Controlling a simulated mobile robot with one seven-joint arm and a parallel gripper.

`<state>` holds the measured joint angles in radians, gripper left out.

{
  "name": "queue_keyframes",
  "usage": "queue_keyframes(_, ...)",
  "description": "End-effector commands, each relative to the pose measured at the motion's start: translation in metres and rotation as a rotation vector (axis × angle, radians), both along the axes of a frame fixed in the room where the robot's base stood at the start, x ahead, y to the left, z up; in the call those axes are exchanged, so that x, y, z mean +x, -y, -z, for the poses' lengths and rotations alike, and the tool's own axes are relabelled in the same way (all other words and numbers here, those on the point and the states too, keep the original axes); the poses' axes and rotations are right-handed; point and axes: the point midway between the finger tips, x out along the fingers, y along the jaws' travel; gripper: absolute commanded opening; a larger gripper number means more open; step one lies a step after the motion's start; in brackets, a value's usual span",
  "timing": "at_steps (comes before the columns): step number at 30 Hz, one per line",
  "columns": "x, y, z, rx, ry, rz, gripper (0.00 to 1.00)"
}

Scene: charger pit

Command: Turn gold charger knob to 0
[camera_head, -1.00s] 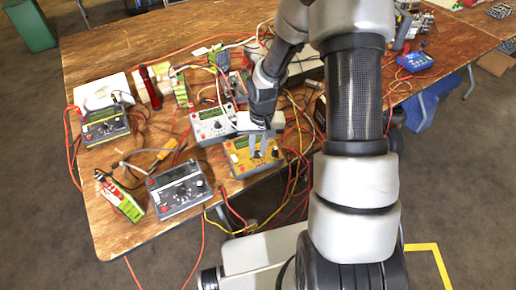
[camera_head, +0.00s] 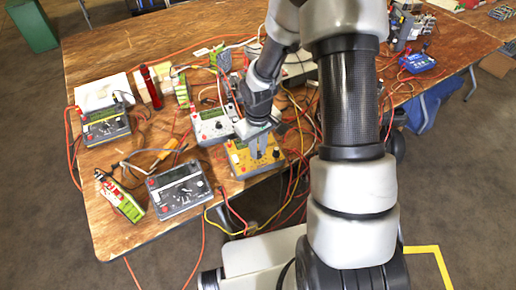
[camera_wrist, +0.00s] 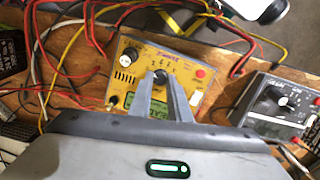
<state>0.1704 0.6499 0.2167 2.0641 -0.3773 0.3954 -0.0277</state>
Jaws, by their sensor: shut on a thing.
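The gold charger (camera_head: 236,163) lies near the front edge of the wooden table, below my gripper (camera_head: 264,155).
A white charger (camera_head: 213,126) stands just behind the gold one. A grey charger (camera_head: 180,189) sits to the left, with a dark yellow-edged charger (camera_head: 106,126) further back. Red and yellow cables (camera_head: 297,160) crowd the right side and hang over the front edge.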

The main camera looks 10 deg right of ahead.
Motion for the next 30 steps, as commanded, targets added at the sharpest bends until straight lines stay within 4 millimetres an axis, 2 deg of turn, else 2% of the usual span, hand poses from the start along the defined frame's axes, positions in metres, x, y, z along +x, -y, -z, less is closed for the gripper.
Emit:
queue_keyframes(10, 0.0, 0.0, -0.001, -0.001, 0.001, -0.004, 0.0)
queue_keyframes(11, 0.0, 0.0, -0.001, -0.001, 0.001, -0.004, 0.22)
queue_keyframes(13, 0.0, 0.0, 0.0, -0.001, 0.001, -0.003, 0.34)
queue_keyframes(14, 0.0, 0.0, 0.0, -0.001, 0.001, -0.003, 0.35)
queue_keyframes(23, 0.0, 0.0, -0.002, -0.001, 0.001, -0.002, 0.35)
queue_keyframes(26, 0.0, 0.0, -0.01, 0.0, 0.003, -0.001, 0.35)
queue_keyframes(30, -0.001, 0.0, -0.035, 0.0, 0.005, 0.0, 0.35)
